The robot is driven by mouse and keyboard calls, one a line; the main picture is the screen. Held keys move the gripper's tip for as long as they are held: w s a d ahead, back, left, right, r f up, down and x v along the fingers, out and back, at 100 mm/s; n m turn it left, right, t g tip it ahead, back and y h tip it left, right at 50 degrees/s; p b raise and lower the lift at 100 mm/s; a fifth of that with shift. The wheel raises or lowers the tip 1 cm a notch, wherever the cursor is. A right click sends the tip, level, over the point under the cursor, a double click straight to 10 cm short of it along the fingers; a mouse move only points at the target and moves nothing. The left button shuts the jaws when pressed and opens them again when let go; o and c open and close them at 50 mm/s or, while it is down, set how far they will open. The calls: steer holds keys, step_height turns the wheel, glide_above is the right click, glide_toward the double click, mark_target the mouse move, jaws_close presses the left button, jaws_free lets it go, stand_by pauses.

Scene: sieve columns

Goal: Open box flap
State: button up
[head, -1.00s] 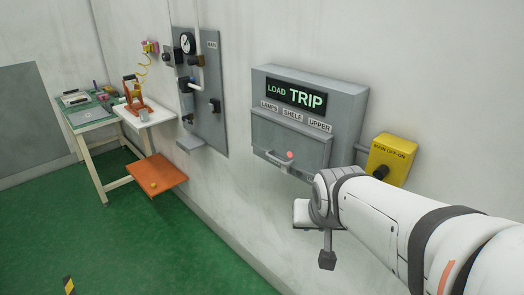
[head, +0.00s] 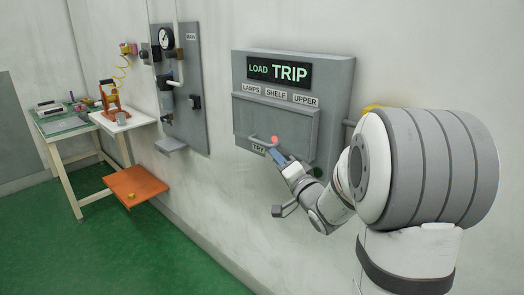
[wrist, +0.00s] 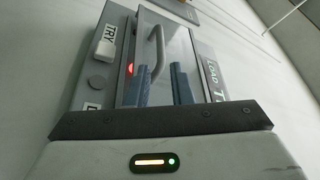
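The grey wall box (head: 342,75) has a flat grey flap (head: 262,116) on its lower front, which looks shut. The flap carries a bar handle (head: 258,140) near its bottom edge. In the wrist view the flap (wrist: 182,50) and its curved handle (wrist: 157,55) lie just ahead of my fingers. My gripper (head: 280,157) is at the right end of the handle in the head view. In the wrist view my gripper (wrist: 160,86) is open, its two blue fingers apart. The handle lines up with the gap; I cannot tell whether it touches a finger.
A red round spot (head: 274,139) shows near the handle. The box has a "LOAD TRIP" display (head: 278,71) above a row of labels. A gauge panel (head: 190,110) hangs to the left. An orange shelf (head: 137,185) and a work table (head: 58,127) stand further left. The green floor is clear.

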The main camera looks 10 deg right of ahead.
mark_target(265, 144)
steer(key=x, duration=0.7)
steer(key=shift+w+a+p, duration=0.15)
steer(key=shift+p, duration=0.2)
jaws_close()
steer(key=shift+r, duration=0.1)
steer(key=shift+a, duration=0.1)
steer(key=shift+r, duration=0.15)
